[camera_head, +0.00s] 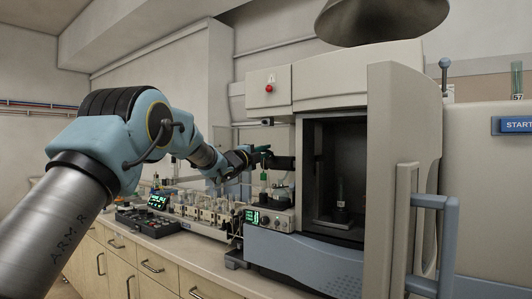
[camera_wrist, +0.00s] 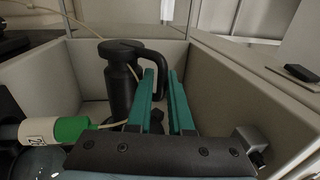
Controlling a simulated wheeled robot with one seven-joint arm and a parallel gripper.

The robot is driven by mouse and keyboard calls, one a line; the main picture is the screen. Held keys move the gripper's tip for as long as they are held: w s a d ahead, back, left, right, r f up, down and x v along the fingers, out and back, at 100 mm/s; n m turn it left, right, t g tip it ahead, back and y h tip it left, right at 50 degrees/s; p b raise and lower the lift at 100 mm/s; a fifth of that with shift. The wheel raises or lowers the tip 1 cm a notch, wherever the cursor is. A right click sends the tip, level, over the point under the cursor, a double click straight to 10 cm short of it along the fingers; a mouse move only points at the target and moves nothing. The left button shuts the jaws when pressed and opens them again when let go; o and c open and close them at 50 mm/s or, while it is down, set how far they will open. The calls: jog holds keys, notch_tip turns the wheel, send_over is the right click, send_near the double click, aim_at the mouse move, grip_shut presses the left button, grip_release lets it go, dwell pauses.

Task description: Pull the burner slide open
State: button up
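My gripper (camera_head: 268,155) is at the left side of the spectrometer (camera_head: 395,150), beside its open dark chamber. In the wrist view, its two teal fingers (camera_wrist: 164,85) point at a black upright cylinder (camera_wrist: 121,80) with a curved black handle (camera_wrist: 154,57). The far end of the handle comes down between the fingertips. A narrow gap shows between the fingers, and I cannot tell whether they press on the handle. The cylinder stands inside a pale, open-topped compartment (camera_wrist: 210,85). I cannot pick out the burner slide for certain in the head view.
The compartment walls rise close around my fingers. A green-and-white cylinder (camera_wrist: 60,131) lies at lower left in the wrist view. A blue door handle (camera_head: 448,245) sticks out at the right. Racks of glassware (camera_head: 200,207) and a black keypad box (camera_head: 148,222) crowd the bench.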

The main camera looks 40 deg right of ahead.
jog(key=shift+o, duration=0.3)
jog(key=shift+a, duration=0.1)
jog(key=b+v, duration=0.5)
jog(key=v, duration=0.5)
jog(key=shift+a, duration=0.3)
jog(key=shift+f, duration=0.1)
